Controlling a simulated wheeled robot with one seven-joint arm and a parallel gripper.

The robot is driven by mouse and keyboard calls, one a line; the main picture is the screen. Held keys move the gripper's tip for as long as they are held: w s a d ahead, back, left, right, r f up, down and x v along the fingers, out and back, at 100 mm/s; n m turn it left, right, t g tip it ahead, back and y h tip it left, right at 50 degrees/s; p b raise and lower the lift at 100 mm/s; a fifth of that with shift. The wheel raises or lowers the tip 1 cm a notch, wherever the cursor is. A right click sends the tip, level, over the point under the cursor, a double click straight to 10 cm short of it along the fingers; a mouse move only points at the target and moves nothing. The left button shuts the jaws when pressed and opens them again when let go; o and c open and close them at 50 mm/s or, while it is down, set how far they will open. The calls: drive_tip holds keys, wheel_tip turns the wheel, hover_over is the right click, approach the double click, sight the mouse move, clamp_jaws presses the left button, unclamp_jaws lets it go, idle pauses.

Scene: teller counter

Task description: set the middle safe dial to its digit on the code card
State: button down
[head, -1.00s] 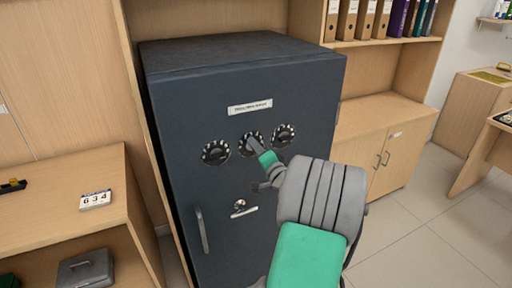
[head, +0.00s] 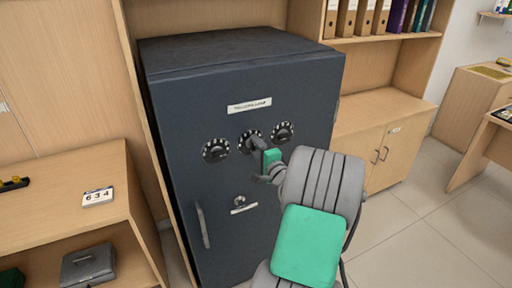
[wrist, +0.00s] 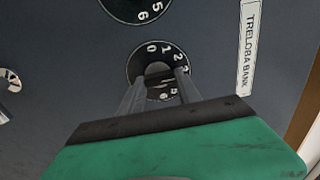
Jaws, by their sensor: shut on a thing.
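The dark safe (head: 250,85) has three dials in a row. The middle dial (head: 245,135) is black with white digits and also shows in the wrist view (wrist: 137,62). My gripper (head: 258,145) is shut on the middle dial's knob, one finger on each side in the wrist view (wrist: 160,82). The code card (head: 98,196) on the left shelf unit reads 6 3 4. The dial's setting against an index mark cannot be told.
The left dial (head: 215,150) and right dial (head: 282,132) sit close on either side. Below are a small keyed lock (head: 240,203) and a long handle (head: 203,227). A name plate (head: 249,105) is above. A grey cash box (head: 88,264) is on the lower left shelf.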

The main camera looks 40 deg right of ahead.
drive_tip(key=c, duration=0.8)
unclamp_jaws()
drive_tip(key=shift+c, duration=0.2)
drive_tip(key=b+v, duration=0.1)
drive_tip(key=v, duration=0.6)
drive_tip(key=shift+s, duration=0.4)
drive_tip(key=shift+a, duration=0.15)
